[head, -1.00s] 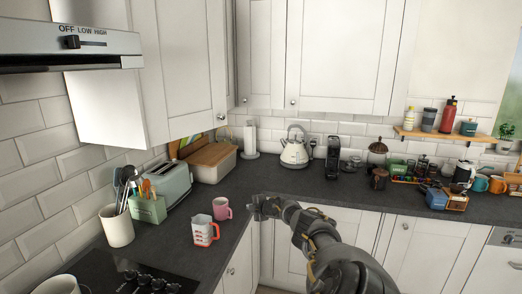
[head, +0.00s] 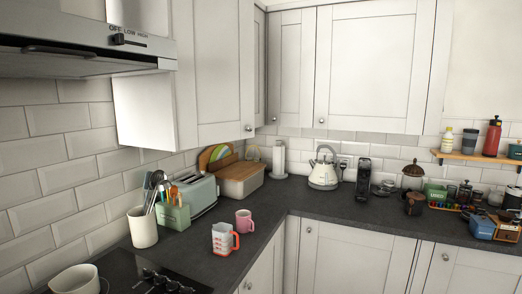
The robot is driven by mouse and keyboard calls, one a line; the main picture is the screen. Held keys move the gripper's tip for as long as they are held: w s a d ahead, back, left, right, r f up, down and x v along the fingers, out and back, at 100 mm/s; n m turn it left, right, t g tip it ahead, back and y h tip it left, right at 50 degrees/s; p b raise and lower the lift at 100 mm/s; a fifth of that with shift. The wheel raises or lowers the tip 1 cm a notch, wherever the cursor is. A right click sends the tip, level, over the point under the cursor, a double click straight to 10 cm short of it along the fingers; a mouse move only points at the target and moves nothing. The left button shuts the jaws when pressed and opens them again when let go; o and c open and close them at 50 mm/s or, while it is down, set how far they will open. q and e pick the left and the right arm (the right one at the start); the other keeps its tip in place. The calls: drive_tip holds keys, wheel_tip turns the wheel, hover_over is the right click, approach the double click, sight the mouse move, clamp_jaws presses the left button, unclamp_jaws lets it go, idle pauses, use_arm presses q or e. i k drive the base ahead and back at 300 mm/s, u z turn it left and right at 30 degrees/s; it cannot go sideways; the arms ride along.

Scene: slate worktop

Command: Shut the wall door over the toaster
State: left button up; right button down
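The white wall door (head: 217,70) hangs at the upper left, above the toaster. It has a recessed panel and a round knob (head: 248,128) low on its far edge. I cannot tell from this angle whether it stands slightly ajar or is flush. No inside of the cupboard shows. The pale green toaster (head: 203,194) stands on the worktop against the left wall, below the door. Neither of my grippers is in the head view.
The range hood (head: 90,48) is left of the cupboard. A utensil crock (head: 143,228), a measuring cup (head: 222,240) and a pink mug (head: 244,221) stand near the toaster. A bread bin (head: 241,185) and kettle (head: 323,172) are farther back. The dark worktop (head: 300,203) is clear at the corner.

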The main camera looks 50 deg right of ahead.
sight(214, 83)
drive_tip(key=k, duration=1.15)
drive_tip(key=z, duration=1.4)
drive_tip(key=i, duration=1.5)
drive_tip(key=u, duration=0.8)
drive_tip(key=i, duration=0.5)
drive_tip(key=u, duration=0.45)
